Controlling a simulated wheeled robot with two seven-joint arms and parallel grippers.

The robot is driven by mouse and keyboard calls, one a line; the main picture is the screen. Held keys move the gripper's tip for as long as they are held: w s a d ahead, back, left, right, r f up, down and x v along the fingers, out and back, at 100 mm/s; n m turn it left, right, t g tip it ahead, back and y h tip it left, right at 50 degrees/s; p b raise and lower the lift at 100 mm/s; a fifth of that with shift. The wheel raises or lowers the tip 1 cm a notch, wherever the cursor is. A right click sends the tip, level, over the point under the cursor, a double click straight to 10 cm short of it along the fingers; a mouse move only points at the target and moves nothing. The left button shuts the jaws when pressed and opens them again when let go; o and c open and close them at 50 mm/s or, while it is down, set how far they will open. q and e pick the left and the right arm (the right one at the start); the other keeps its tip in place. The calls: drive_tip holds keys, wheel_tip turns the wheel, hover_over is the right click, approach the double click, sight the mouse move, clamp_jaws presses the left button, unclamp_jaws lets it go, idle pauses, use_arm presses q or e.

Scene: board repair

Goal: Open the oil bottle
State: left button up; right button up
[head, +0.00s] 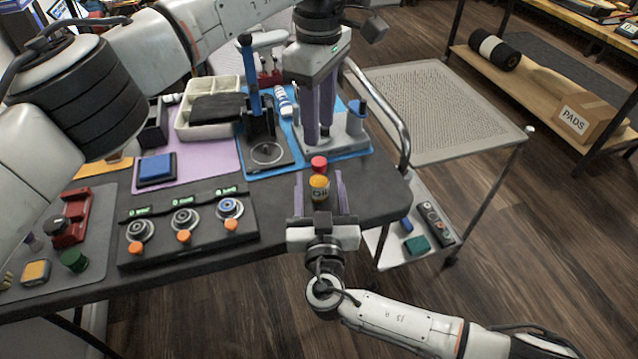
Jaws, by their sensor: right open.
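The oil bottle (319,187) is small and yellow with a dark label, near the table's front right edge. A red cap (319,163) shows at its top. My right gripper (319,186) comes from the front, its two purple fingers open on either side of the bottle; I cannot tell whether they touch it. My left gripper (319,138) points down from above, its fingertips just behind or above the red cap in the picture. Its two fingers look close together, and whether they are open or shut is unclear.
A black panel with round dials (185,228) lies left of the bottle. A blue mat (352,150) holds a grey stand and a black holder. A white sectioned tray (190,122) is at the back left. A metal cart (440,110) stands right of the table.

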sight(319, 161)
drive_tip(key=shift+c, duration=0.5)
clamp_jaws()
use_arm(q)
drive_tip(key=m, duration=1.3)
drive_tip(key=shift+f+m, duration=0.3)
drive_tip(key=shift+f, duration=3.7)
